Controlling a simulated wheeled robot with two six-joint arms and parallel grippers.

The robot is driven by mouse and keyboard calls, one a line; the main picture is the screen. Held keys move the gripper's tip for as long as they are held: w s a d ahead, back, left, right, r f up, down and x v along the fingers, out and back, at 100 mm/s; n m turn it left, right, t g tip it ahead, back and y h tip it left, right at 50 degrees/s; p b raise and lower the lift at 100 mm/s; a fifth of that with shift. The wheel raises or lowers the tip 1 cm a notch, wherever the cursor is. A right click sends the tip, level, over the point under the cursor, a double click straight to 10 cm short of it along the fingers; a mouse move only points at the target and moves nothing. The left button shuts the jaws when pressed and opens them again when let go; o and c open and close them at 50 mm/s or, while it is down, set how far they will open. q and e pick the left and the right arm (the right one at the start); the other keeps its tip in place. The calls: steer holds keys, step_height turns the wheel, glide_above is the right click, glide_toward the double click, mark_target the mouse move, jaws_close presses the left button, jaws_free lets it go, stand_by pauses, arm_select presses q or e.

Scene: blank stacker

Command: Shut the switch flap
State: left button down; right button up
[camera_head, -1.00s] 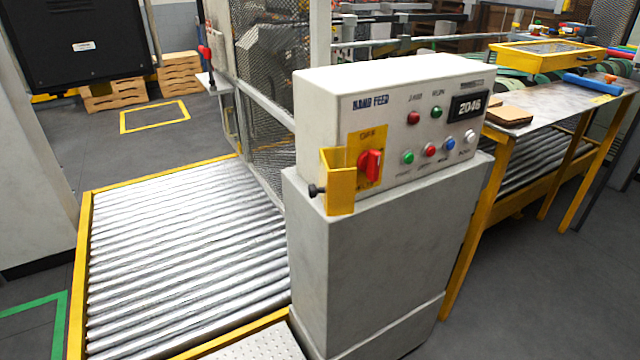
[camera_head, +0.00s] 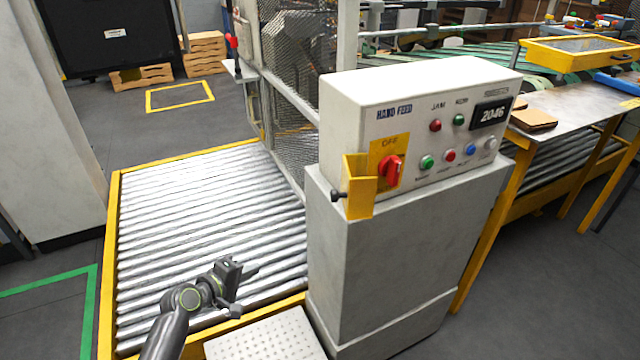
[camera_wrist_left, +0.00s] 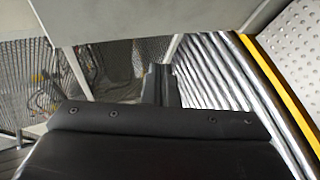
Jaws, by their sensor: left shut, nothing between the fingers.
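The yellow switch flap (camera_head: 360,188) stands open at the left side of the control panel (camera_head: 345,105), swung out from the yellow plate with the red rotary switch (camera_head: 390,170). A small black knob (camera_head: 337,196) sticks out from its left side. My left gripper (camera_head: 252,270) is shut and empty. In the head view it appears over the roller conveyor, below and left of the flap and apart from it. In the left wrist view the shut fingers (camera_wrist_left: 158,84) show above the dark gripper body, with rollers behind; the flap is not visible there. My right gripper is in neither view.
The grey pedestal (camera_head: 395,265) carries the panel, to the right of my left gripper. The roller conveyor (camera_head: 200,210) has a yellow frame. A perforated step plate (camera_head: 265,338) lies at the front. A mesh guard (camera_head: 285,130) stands behind. A metal table (camera_head: 570,115) is at the right.

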mark_target(343, 185)
arm_select(q)
steer(key=s+d+r+m+h+p, duration=0.1)
steer(key=d+r+h, duration=0.3)
steer(key=r, duration=0.8)
steer(key=d+r+m+h+p, duration=0.1)
steer(key=d+r+h, duration=0.25)
steer(key=r, duration=0.85)
steer(key=shift+y, duration=0.25)
steer(key=w+d+p, duration=0.1)
steer(key=d, duration=0.2)
steer(key=w+d+p, duration=0.1)
steer(key=d+p, duration=0.1)
steer(key=d, duration=0.1)
steer(key=w+d+p, duration=0.1)
steer(key=d, duration=0.2)
steer(key=shift+w+d+r, duration=0.1)
steer(key=shift+r, duration=0.05)
steer(key=shift+s+d+p, duration=0.15)
steer(key=shift+s+p, duration=0.15)
steer(key=shift+s, duration=0.2)
steer(key=shift+w, duration=0.1)
